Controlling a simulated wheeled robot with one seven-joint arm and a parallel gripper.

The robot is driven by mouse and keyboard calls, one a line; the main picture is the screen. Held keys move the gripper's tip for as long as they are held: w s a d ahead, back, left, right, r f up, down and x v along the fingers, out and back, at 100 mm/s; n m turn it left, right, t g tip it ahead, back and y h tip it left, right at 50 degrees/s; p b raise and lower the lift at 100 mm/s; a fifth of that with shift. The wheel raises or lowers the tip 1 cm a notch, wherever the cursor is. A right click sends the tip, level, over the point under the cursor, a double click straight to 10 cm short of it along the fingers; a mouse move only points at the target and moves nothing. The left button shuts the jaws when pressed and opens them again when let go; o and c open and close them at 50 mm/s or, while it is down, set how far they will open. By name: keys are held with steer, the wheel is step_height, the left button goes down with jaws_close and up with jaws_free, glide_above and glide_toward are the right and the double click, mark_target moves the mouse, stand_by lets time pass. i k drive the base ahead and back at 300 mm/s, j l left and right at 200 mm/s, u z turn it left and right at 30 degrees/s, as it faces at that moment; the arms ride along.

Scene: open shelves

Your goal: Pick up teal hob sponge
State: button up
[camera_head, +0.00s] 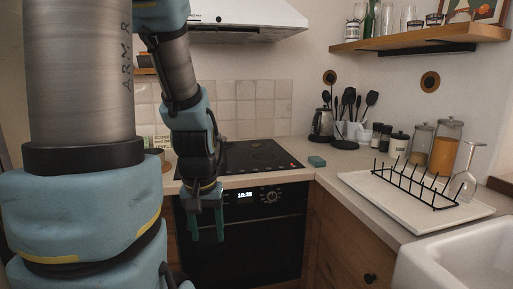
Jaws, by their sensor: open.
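My gripper (207,229) hangs pointing down in front of the oven, left of the sponge and lower in the picture. Its teal fingers are apart and nothing shows between them.
A kettle (321,126) and a holder of black utensils stand behind the sponge. Several jars (445,145) line the right wall. A black dish rack (415,183) stands on a white tray with a wine glass, beside the sink (460,258). A wooden shelf (420,41) hangs above.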

mark_target(316, 161)
steer(key=i+l+u, duration=0.35)
steer(key=l, duration=0.4)
steer(key=i+l+u, duration=0.2)
steer(key=l, duration=0.25)
steer(key=i, duration=0.05)
